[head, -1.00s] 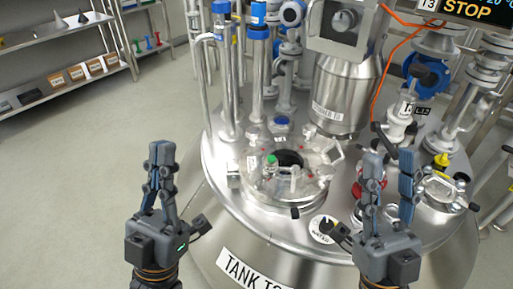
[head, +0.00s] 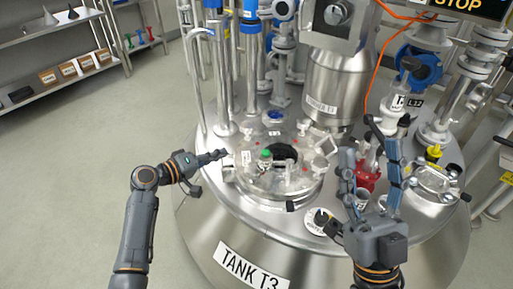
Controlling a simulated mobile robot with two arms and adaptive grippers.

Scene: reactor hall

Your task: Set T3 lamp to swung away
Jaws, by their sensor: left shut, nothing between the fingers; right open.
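The steel vessel labelled TANK T3 (head: 253,266) fills the middle of the head view. My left gripper (head: 222,154) is shut and empty, pointing right at the left edge of the round clear cover (head: 262,184). I cannot tell whether it touches. My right gripper (head: 370,160) is open and upright in front of a red part (head: 367,182), partly hiding it.
Tall pipes with blue caps (head: 251,45) and a steel canister (head: 333,89) stand behind the cover. An orange cable (head: 371,75) hangs by the canister. A yellow-topped fitting (head: 433,152) is at right. Shelves (head: 72,65) stand at far left, with clear floor before them.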

